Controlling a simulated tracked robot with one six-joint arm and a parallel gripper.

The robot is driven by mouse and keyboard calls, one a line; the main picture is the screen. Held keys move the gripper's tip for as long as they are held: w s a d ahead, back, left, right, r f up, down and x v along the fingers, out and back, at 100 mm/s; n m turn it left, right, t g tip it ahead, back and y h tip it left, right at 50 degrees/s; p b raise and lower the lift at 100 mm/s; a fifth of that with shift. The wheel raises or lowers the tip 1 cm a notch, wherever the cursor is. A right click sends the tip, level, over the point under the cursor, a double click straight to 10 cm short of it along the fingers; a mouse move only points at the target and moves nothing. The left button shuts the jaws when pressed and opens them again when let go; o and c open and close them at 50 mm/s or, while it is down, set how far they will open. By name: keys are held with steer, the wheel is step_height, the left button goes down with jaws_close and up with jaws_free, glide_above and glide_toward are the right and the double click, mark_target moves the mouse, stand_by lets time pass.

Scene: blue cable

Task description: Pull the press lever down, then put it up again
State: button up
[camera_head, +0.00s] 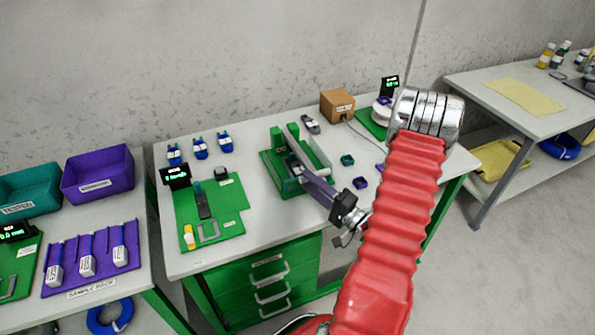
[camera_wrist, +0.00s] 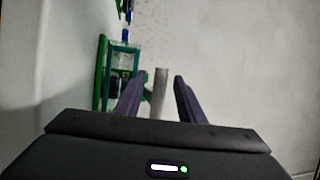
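The green press (camera_head: 277,142) stands near the middle of the bench in the head view. The press's green side (camera_wrist: 101,72) shows to the left in that view.
Left of the press lies a green fixture board (camera_head: 225,215) with a yellow bottle. A cardboard box (camera_head: 337,105) stands behind. Several blue parts (camera_head: 200,148) lie at the back, and small teal and purple pieces lie right of the press. Bare bench shows in front of the press.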

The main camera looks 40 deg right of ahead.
mark_target(298, 154)
steer(key=w+r, duration=0.1)
steer(key=w, duration=0.5)
steer(key=shift+a, duration=0.35)
steer(key=shift+c, duration=0.5)
jaws_close()
steer(key=shift+d, duration=0.15)
